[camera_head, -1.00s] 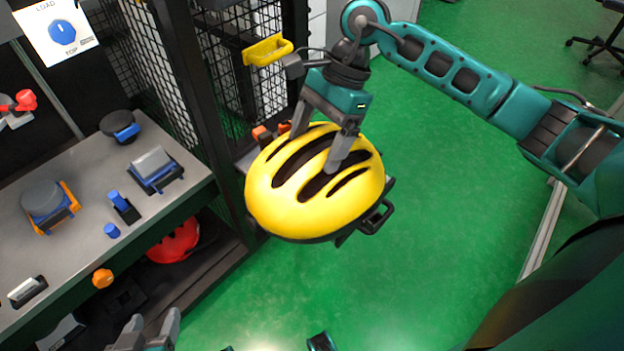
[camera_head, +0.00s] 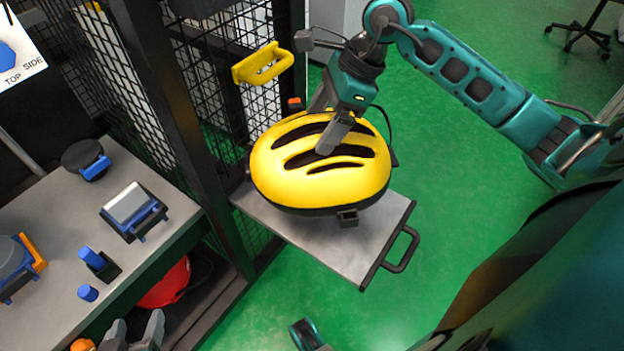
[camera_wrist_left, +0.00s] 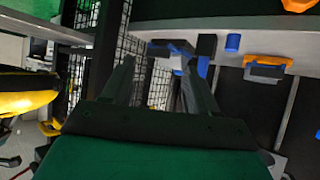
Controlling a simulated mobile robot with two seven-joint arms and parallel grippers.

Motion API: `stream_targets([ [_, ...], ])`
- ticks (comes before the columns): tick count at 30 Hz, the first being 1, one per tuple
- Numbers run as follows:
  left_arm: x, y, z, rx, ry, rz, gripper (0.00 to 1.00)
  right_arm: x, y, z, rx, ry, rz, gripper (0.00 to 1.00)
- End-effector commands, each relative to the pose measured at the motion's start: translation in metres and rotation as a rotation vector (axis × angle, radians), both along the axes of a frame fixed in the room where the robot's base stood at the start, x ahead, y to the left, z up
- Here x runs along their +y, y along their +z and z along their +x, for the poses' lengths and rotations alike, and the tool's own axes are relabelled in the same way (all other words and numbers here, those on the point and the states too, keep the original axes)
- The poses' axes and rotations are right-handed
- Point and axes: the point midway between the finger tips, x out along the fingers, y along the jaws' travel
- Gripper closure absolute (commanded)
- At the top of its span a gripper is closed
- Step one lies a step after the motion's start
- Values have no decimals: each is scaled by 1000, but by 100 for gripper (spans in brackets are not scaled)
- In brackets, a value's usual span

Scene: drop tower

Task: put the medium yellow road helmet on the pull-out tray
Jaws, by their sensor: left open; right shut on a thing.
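The yellow road helmet (camera_head: 320,180) has dark vents and a dark lower rim. My right gripper (camera_head: 325,130) is shut on it from above, its fingers in the vents. The pull-out tray (camera_head: 350,250) is a grey plate with a black handle at its front right, sticking out from the tower frame. The helmet is over the tray's back part and hides it; I cannot tell whether they touch. My left gripper (camera_head: 133,332) is open and empty at the bottom left, below the bench front. Its fingers show in the left wrist view (camera_wrist_left: 160,85), where the helmet's yellow edge (camera_wrist_left: 25,92) is at the left.
A grey bench (camera_head: 60,235) at the left holds several blue-and-grey fixtures. A red helmet (camera_head: 165,284) lies on the shelf below. A black post (camera_head: 165,100), mesh and a yellow handle (camera_head: 262,65) stand behind the tray.

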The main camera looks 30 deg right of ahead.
Motion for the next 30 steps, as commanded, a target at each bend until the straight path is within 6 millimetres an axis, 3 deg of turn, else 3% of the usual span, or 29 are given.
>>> stream_targets([
  [6,-1,-15,-4,14,-2,0,41,1,-42,-1,4,-1,4,79],
  [14,-3,-18,-5,26,-4,-4,41,0,-65,0,-1,-1,3,79],
  [21,-7,-18,-3,16,-4,-17,41,1,-97,0,1,0,3,79],
  [30,-8,-16,0,9,-6,-18,41,0,-99,0,-1,1,1,79],
])
